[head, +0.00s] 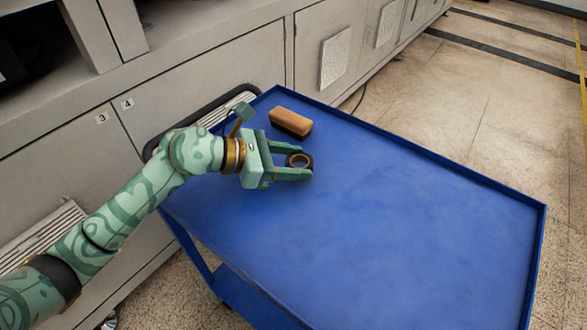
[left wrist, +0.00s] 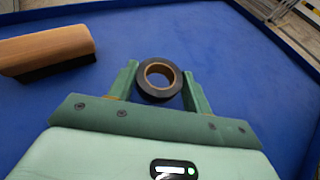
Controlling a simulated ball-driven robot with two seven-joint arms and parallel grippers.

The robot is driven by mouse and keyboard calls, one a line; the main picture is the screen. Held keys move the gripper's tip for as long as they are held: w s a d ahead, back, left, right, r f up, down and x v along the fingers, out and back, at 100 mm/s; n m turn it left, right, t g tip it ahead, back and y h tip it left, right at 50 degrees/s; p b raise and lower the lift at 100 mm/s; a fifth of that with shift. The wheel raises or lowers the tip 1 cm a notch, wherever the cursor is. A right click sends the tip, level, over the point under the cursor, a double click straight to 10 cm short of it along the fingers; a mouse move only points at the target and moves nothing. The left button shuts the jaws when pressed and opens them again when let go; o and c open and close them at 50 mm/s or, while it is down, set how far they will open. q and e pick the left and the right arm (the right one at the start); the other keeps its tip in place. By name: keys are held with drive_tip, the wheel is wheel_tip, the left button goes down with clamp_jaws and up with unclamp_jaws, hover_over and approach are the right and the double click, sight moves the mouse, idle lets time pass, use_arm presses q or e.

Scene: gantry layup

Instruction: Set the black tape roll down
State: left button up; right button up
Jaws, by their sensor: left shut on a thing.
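The black tape roll (head: 307,157) has a tan core and is between the fingers of my left gripper (head: 299,162), over the far left part of the blue cart top (head: 400,230). In the left wrist view the roll (left wrist: 160,94) sits between both fingertips of the left gripper (left wrist: 160,88), its ring face toward the camera. The gripper is shut on the roll. I cannot tell whether the roll touches the cart top. My right gripper is not in view.
A wooden block brush (head: 290,122) with a dark underside lies on the cart just beyond the gripper; it also shows in the left wrist view (left wrist: 45,50). The cart has a raised rim. Its middle and right are clear. Grey cabinets (head: 220,75) stand behind.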

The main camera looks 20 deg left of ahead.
use_arm(q)
wheel_tip(320, 180, down, 2)
drive_tip(key=shift+f+b, duration=0.2)
drive_tip(key=shift+b, duration=0.1)
drive_tip(key=shift+r, duration=0.25)
drive_tip(key=shift+f, duration=0.1)
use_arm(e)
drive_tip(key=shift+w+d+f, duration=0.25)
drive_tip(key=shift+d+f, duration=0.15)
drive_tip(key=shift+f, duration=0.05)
use_arm(q)
drive_tip(key=o, duration=1)
drive_tip(key=shift+f, duration=0.1)
drive_tip(key=shift+c, duration=0.2)
